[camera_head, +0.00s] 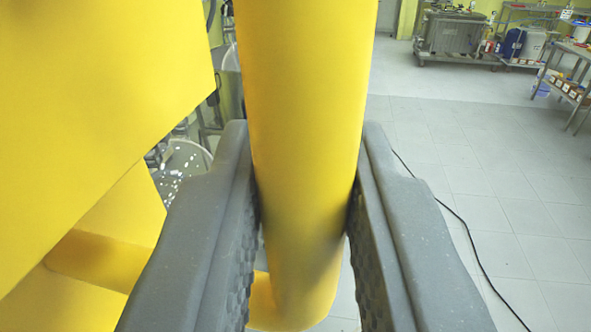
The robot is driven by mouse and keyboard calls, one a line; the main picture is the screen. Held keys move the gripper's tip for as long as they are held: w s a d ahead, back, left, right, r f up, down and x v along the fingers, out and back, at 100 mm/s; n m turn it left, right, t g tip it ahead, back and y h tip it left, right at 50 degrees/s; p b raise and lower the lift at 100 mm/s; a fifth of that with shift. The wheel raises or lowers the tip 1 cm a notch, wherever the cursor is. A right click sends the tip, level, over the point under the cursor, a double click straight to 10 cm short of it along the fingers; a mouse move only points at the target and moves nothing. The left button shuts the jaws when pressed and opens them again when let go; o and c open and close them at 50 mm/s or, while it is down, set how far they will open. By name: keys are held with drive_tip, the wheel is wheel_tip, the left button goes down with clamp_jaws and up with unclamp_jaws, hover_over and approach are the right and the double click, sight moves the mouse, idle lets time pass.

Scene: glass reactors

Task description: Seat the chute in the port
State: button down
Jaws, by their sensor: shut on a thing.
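My gripper (304,205) is shut on a yellow tube (305,90), with one grey ridged finger on each side of it. The tube stands close to upright in the picture and runs out of the top edge. Its lower end meets another yellow part near the bottom. A large flat yellow surface (90,110) fills the left side, with a yellow bend (110,255) below it; these look like parts of the same yellow chute. The port cannot be made out in this view.
Dim metal and glass equipment (205,125) shows behind the yellow parts at left. A black cable (462,225) lies on the grey tiled floor (520,190) at right. A grey tank (452,35) on a cart and a shelf table (570,60) stand far back right.

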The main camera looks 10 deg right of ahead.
drive_tip(key=shift+w+a+f, duration=0.2)
drive_tip(key=shift+a+f, duration=0.15)
drive_tip(key=shift+a, duration=0.1)
drive_tip(key=shift+w+a+f, duration=0.15)
drive_tip(key=shift+a+f, duration=0.15)
drive_tip(key=shift+a, duration=0.15)
drive_tip(key=shift+f, duration=0.1)
drive_tip(key=shift+s+a, duration=0.1)
idle(0.4)
drive_tip(key=shift+s+a+f+n+y+b, duration=0.15)
drive_tip(key=shift+a+f+n+y+b, duration=0.2)
drive_tip(key=shift+b, duration=0.2)
idle(0.5)
drive_tip(key=shift+w+a+f+b, duration=0.25)
drive_tip(key=shift+w+a+f, duration=0.05)
drive_tip(key=shift+a+f, duration=0.35)
drive_tip(key=shift+w+a+f+b, duration=0.25)
drive_tip(key=shift+w+a+f, duration=0.05)
drive_tip(key=shift+a+f, duration=0.35)
drive_tip(key=shift+w+a+f+b, duration=0.3)
drive_tip(key=shift+a+f, duration=0.25)
drive_tip(key=shift+a, duration=0.2)
idle(1.2)
drive_tip(key=c, duration=1.4)
unclamp_jaws()
drive_tip(key=shift+c, duration=0.2)
drive_tip(key=shift+s, duration=0.1)
